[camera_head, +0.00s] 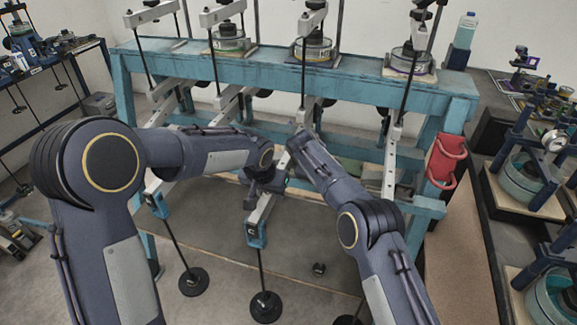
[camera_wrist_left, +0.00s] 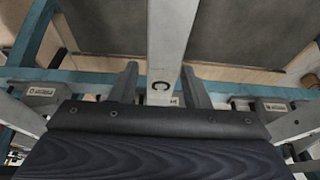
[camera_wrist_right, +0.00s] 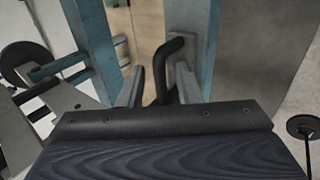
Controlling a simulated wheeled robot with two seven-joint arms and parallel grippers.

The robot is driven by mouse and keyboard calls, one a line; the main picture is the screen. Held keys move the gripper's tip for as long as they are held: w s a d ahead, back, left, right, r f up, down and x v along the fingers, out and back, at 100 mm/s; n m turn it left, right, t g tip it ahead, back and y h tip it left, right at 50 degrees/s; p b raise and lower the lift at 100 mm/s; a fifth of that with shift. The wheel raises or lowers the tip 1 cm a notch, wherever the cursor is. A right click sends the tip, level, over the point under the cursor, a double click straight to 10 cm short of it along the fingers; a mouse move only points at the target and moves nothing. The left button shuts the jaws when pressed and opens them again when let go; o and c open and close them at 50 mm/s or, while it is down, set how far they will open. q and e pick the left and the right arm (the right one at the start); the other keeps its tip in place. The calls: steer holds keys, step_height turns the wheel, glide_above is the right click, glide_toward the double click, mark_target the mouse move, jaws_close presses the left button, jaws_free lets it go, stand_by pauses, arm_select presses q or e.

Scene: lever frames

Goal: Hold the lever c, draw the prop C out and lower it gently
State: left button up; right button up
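Lever c is a grey bar with a blue end block (camera_head: 256,236) marked C in the head view. A rod hangs from it to a black disc (camera_head: 266,307). In the left wrist view the bar (camera_wrist_left: 165,45) passes between the fingers of my left gripper (camera_wrist_left: 160,82), with a gap on the left side. My right gripper (camera_wrist_right: 160,85) is open, its fingers on either side of a black bent handle (camera_wrist_right: 170,48), apparently prop C's, fixed to a grey piece. Whether the fingers touch the handle is unclear. In the head view my right forearm hides prop C.
A blue frame (camera_head: 270,72) spans the back, carrying several pots. Neighbouring levers hang on both sides; one rod ends in a black disc (camera_head: 193,281). A red piece (camera_head: 446,160) hangs on the frame's right leg. A dark bench (camera_head: 500,140) stands at right.

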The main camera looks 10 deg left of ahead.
arm_select(q)
jaws_close()
arm_select(e)
steer(key=shift+f, duration=0.2)
arm_select(q)
steer(key=shift+w+r, duration=0.1)
steer(key=shift+r, duration=0.95)
arm_select(e)
steer(key=shift+d+f, duration=0.1)
steer(key=shift+f, duration=0.05)
